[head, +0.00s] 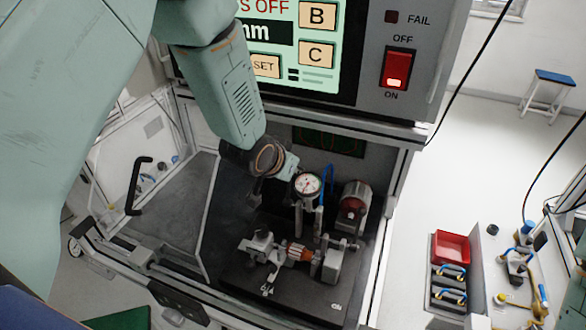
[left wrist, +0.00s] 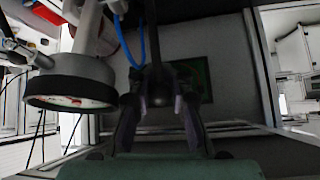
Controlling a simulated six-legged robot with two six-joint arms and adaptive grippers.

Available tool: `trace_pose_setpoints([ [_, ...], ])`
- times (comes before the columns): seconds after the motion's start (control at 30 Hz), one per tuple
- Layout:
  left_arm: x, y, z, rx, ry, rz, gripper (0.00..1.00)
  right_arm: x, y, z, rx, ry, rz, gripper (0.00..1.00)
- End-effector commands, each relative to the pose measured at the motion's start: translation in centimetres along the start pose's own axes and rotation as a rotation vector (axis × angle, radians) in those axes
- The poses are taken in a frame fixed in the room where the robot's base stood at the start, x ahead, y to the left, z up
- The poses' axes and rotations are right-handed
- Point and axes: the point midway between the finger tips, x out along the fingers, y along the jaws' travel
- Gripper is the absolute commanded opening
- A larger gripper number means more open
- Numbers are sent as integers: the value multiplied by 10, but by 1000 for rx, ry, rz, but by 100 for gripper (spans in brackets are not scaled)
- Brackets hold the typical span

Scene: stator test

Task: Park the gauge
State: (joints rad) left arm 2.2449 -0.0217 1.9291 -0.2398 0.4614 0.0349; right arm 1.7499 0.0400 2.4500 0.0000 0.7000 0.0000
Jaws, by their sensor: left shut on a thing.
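The dial gauge (head: 307,184), with a round white face, stands upright above the test fixture inside the cabinet. It also shows in the left wrist view (left wrist: 72,92), close at the left and seen nearly edge-on. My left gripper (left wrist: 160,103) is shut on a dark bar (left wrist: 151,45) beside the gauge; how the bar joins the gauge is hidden. In the head view the left fingertips are hidden around the gauge. Below the gauge, a copper-wound part (head: 298,252) sits between the grey fixture blocks. My right gripper is not in view.
A red-ended motor (head: 353,208) stands right of the gauge. A blue cable (head: 328,180) runs close behind it. The cabinet frame (head: 396,190) bounds the right side. A control panel (head: 330,45) overhangs above. A red bin (head: 452,247) stands outside at the right.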

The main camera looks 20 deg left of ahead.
Motion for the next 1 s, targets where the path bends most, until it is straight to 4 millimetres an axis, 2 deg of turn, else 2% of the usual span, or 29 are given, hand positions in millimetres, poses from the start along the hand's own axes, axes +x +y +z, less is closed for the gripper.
trace_pose_setpoints([
  [0.03,1,2,10,-2,-23,2,0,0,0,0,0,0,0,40],
  [0.43,1,2,11,-2,-25,3,0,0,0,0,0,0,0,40],
  [0.47,1,2,11,-2,-25,3,16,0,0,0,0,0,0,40],
  [0.6,1,2,9,-1,-20,2,28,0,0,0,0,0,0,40],
  [1.0,-4,1,4,-1,-11,1,29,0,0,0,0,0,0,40],
])
